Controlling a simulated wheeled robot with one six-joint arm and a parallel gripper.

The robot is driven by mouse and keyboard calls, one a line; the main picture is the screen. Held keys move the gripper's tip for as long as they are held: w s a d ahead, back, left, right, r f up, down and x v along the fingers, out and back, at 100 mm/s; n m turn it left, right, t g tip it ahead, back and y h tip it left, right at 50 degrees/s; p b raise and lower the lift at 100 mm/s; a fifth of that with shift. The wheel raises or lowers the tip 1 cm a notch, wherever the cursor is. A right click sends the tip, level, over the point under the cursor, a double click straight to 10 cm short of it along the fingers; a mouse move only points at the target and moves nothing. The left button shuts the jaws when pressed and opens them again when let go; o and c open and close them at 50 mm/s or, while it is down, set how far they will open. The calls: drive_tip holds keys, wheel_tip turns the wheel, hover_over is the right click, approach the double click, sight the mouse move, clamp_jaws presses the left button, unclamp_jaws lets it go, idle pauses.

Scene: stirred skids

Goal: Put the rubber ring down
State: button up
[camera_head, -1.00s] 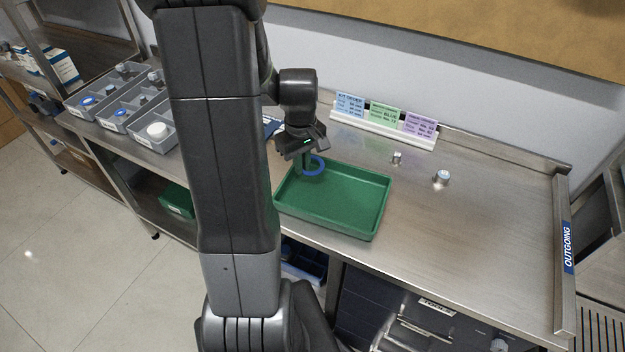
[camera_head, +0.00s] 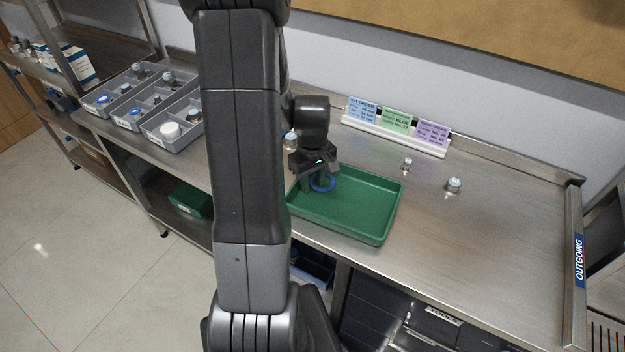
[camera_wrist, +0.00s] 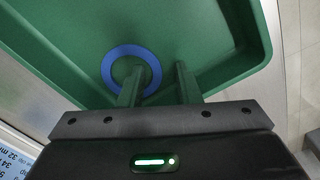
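The blue rubber ring (camera_head: 323,190) is in the left part of the green tray (camera_head: 362,208), seeming to lie flat on its floor. In the wrist view the ring (camera_wrist: 106,70) shows as a whole circle, partly covered by one finger. My gripper (camera_head: 321,178) is low over the tray. Its fingers (camera_wrist: 160,76) stand apart in the wrist view, one over the ring's opening and the other outside it. The ring's right band lies between them with gaps showing on both sides.
Two small capped items stand right of the tray, one near (camera_head: 407,164) and one farther right (camera_head: 453,185). A card holder (camera_head: 395,137) stands behind. Grey divided bins (camera_head: 170,143) with parts are at left. The right bench is mostly clear.

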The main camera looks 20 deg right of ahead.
sight(313, 187)
wheel_tip(313, 187, up, 12)
drive_tip(key=shift+r, duration=0.15)
idle(0.7)
